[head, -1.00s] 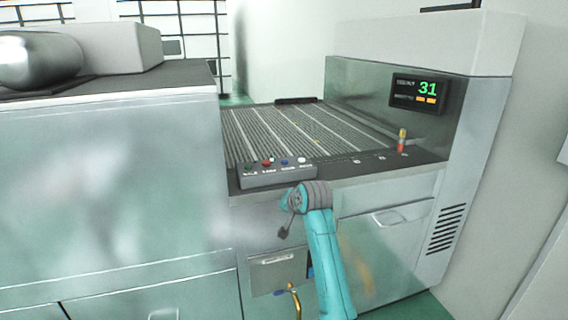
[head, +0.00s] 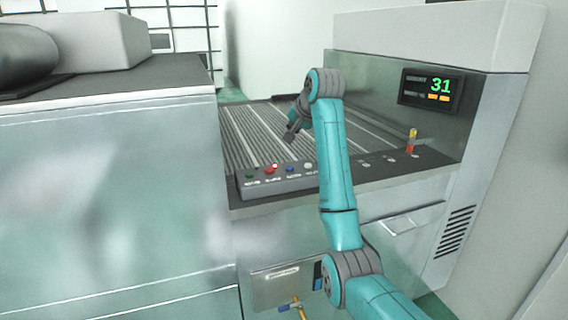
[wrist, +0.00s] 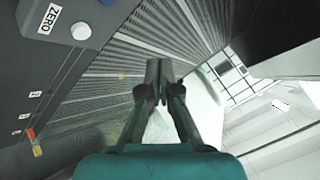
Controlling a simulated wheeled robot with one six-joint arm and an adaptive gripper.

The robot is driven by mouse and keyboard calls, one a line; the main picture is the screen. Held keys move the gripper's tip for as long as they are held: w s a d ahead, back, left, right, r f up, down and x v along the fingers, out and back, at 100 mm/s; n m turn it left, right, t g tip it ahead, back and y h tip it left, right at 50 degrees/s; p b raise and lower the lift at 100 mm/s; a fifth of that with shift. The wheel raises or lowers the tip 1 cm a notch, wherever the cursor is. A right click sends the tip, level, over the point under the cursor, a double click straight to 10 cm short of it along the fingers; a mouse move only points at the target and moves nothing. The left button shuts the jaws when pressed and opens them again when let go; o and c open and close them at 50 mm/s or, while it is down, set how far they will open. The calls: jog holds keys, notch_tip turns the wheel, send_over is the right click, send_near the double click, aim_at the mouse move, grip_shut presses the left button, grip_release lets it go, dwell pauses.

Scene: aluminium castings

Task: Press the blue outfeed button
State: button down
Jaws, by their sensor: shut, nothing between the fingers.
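The blue outfeed button (head: 290,169) is on a grey control box at the front edge of the conveyor in the head view, between a red button (head: 269,170) and a pale button (head: 308,166). My gripper (head: 289,138) is shut and empty, above and behind the box, apart from the buttons. In the wrist view my gripper (wrist: 158,64) is shut over the ribbed conveyor. There the box's end shows a grey-white button (wrist: 81,31) beside a label reading ZERO. Part of a dark blue thing shows at the top edge, too cut off to be sure of.
The ribbed conveyor (head: 252,130) lies behind the box. A red and yellow stack light (head: 411,141) stands on the right ledge, below a display (head: 431,91) reading 31. A large metal cabinet (head: 110,200) fills the left.

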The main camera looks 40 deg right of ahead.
aim_at(291, 168)
dwell(0.4)
jog(key=shift+f, duration=4.4)
jog(key=shift+f, duration=0.15)
jog(key=shift+f, duration=0.2)
jog(key=shift+f, duration=0.5)
jog(key=shift+r, duration=0.9)
